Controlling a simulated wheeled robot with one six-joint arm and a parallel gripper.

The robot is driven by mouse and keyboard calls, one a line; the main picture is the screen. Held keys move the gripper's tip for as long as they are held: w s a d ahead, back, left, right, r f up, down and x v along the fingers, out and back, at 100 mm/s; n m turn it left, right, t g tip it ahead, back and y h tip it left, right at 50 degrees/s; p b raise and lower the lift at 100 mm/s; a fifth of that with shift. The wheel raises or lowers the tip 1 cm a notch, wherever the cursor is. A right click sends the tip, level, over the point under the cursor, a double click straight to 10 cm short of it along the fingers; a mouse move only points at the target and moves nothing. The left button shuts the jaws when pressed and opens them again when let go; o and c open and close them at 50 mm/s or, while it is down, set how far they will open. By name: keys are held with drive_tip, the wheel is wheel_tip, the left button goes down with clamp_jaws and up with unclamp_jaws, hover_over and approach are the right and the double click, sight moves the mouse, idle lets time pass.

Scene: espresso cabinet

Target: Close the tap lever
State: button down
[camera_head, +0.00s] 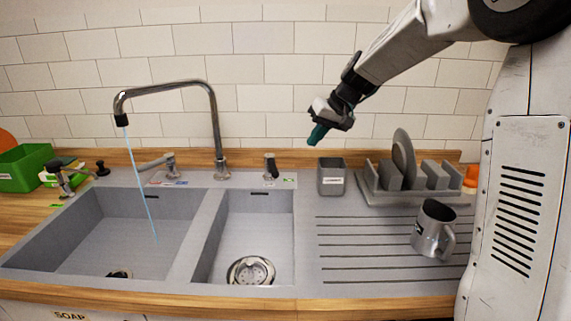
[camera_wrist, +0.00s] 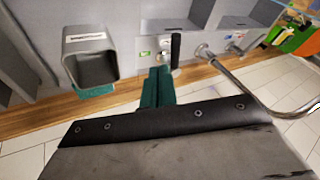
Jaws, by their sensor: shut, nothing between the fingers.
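The tall chrome faucet (camera_head: 213,125) stands behind the double sink, and a thin blue water stream (camera_head: 143,185) falls from its spout into the left basin. A grey lever (camera_head: 160,161) stands left of the faucet base beside a red and blue label. A small black-handled control (camera_head: 270,165) stands right of the base beside a green label; its black handle also shows in the wrist view (camera_wrist: 175,50). I cannot tell for sure which is the tap lever. My gripper (camera_head: 318,134), with teal fingers (camera_wrist: 157,88), is shut and empty, above and right of the black-handled control, apart from it.
A grey holder (camera_head: 331,177) stands below my gripper. A dish rack (camera_head: 410,193) with a plate and a metal mug (camera_head: 434,230) are to the right. A green box (camera_head: 25,168) sits far left. The tiled wall is close behind; the air above the basins is free except for the faucet.

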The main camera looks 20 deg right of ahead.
sight(275, 168)
drive_tip(key=w+x, duration=0.1)
drive_tip(key=x, duration=0.3)
drive_tip(key=w+r+x, duration=0.1)
drive_tip(key=x, duration=0.4)
drive_tip(key=w+x, duration=0.1)
drive_tip(key=x, duration=0.4)
drive_tip(key=shift+a, duration=0.45)
drive_tip(key=shift+r, duration=0.1)
drive_tip(key=shift+s+a, duration=0.2)
drive_tip(key=shift+a, duration=1.05)
